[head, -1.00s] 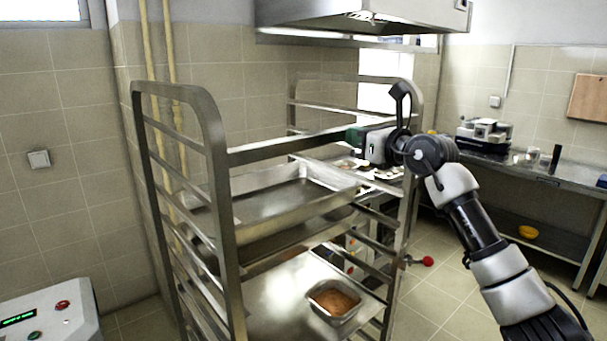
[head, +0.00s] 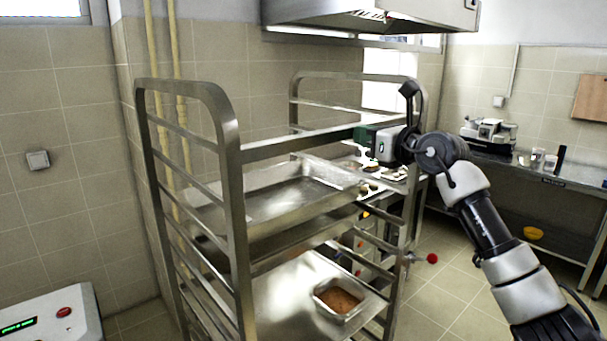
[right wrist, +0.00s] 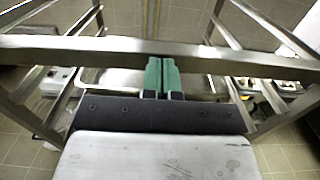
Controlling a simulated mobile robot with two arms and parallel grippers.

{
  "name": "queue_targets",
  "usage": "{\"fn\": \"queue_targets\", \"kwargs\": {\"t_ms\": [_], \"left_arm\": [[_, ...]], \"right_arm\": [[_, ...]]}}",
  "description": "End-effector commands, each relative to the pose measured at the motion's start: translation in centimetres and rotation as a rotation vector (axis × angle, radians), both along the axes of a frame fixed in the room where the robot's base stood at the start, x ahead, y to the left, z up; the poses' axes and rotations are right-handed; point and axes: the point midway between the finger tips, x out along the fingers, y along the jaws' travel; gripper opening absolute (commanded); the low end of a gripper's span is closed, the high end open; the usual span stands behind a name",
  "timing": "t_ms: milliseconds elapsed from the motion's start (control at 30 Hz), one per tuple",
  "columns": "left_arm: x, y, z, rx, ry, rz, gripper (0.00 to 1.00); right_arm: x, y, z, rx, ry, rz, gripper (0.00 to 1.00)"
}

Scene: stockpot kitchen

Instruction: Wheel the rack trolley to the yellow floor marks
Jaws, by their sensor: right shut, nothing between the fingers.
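The rack trolley (head: 228,165) is a steel frame with curved top corners and side rails, standing in front of me. It holds a steel tray (head: 262,212) and, lower down, a flat sheet with a small pan of brown food (head: 339,299). My right gripper (head: 362,134) is at the trolley's top crossbar (head: 300,142). In the right wrist view its green fingers (right wrist: 162,76) are together with nothing between them, overlapping the crossbar (right wrist: 215,60); I cannot tell whether they touch it. The yellow floor marks and my left gripper do not show.
A tiled wall with yellow pipes (head: 183,100) is close behind the trolley. A white box with a green display (head: 50,318) is at the lower left. A steel worktable (head: 570,177) stands at the right, with bare floor (head: 450,300) before it. A hood (head: 365,18) hangs above.

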Motion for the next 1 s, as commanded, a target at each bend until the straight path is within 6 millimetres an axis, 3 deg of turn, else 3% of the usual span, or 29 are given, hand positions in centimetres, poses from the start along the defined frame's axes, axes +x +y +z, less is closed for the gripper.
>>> {"fn": "queue_targets", "kwargs": {"t_ms": [233,800,1000], "left_arm": [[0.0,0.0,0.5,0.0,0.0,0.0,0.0],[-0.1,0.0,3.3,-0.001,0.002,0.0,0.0],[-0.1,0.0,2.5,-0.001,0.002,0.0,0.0]], "right_arm": [[0.4,0.3,0.2,0.001,0.001,0.0,0.0],[3.9,3.3,0.5,0.004,0.0,0.001,0.0],[3.3,2.5,0.0,0.0,-0.005,-0.002,0.0]]}}
